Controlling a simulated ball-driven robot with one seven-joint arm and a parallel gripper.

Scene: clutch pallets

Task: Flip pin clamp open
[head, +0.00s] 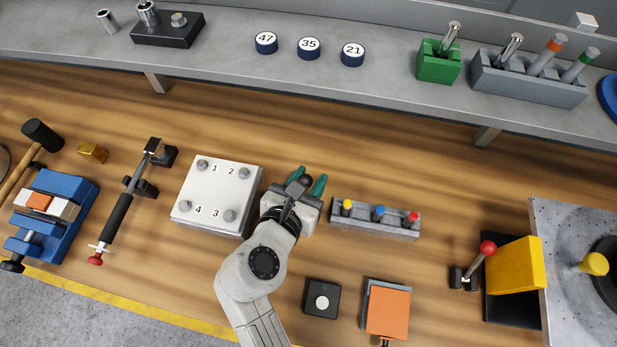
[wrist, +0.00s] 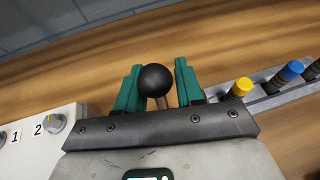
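A lever with a black ball knob on a thin metal stem stands between my fingers; the ball shows in the wrist view (wrist: 155,80) and the head view (head: 297,187). I take it for the pin clamp's handle; its base is hidden by my gripper. My gripper (head: 308,181) has its two teal fingers apart, one on each side of the ball, also in the wrist view (wrist: 161,82). Whether either finger touches the ball I cannot tell. Just right of the gripper lies a grey block (head: 372,230) with yellow, blue and red pins.
A white plate (head: 205,196) with numbered knobs lies close on the left. A black button box (head: 321,298) and an orange pad (head: 388,312) are in front. A red-knobbed lever (head: 487,249) stands by a yellow block (head: 515,266). A grey shelf (head: 220,50) runs behind.

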